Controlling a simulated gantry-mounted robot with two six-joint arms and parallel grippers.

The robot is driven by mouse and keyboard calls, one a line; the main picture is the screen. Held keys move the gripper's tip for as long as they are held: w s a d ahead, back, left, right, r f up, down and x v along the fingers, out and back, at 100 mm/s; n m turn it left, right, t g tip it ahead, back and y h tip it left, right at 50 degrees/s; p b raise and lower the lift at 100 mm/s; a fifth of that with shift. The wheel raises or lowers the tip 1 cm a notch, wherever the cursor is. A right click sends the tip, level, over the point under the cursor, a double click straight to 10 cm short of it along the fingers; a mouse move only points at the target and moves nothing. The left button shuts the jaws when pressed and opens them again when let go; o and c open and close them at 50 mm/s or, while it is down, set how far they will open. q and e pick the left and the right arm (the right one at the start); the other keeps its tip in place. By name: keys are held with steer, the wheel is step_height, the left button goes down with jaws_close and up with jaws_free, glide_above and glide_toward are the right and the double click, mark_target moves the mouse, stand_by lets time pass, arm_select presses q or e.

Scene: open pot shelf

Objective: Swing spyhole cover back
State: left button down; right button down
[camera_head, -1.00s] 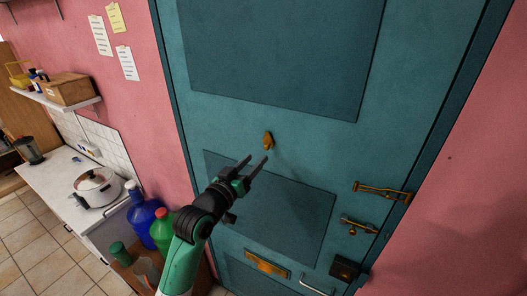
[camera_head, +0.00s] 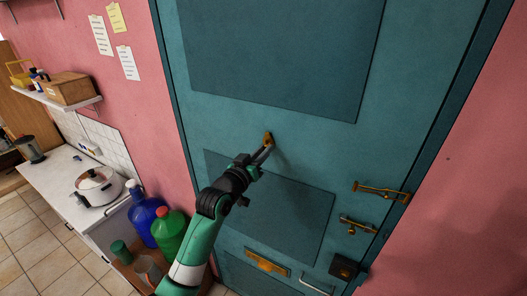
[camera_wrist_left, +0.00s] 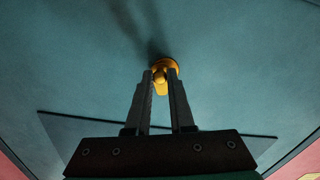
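The spyhole cover (camera_head: 268,138) is a small brass piece on the teal door, above the lower panel. In the left wrist view the cover (camera_wrist_left: 160,72) shows a round top with a narrow tab hanging down between my fingers. My left gripper (camera_head: 264,150) reaches up to it from below left. In the left wrist view its fingers (camera_wrist_left: 161,80) are close together, one on each side of the tab, and look shut on it. The fingers hide part of the cover. My right gripper is not in view.
The door (camera_head: 300,140) also carries a brass latch (camera_head: 382,191), a bolt (camera_head: 357,225), a dark lock (camera_head: 346,268) and a letter slot (camera_head: 266,262). Blue (camera_head: 145,215) and green bottles (camera_head: 168,236) stand left of my arm. The door surface around the cover is clear.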

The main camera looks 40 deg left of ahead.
arm_select(q)
steer(key=m+b, duration=0.1)
steer(key=a+m, duration=0.1)
steer(key=m, duration=0.1)
steer(key=shift+s+b, duration=0.1)
steer(key=shift+b, duration=0.25)
steer(key=c, duration=0.8)
jaws_free()
steer(key=shift+s+f, duration=0.1)
steer(key=shift+s, duration=0.05)
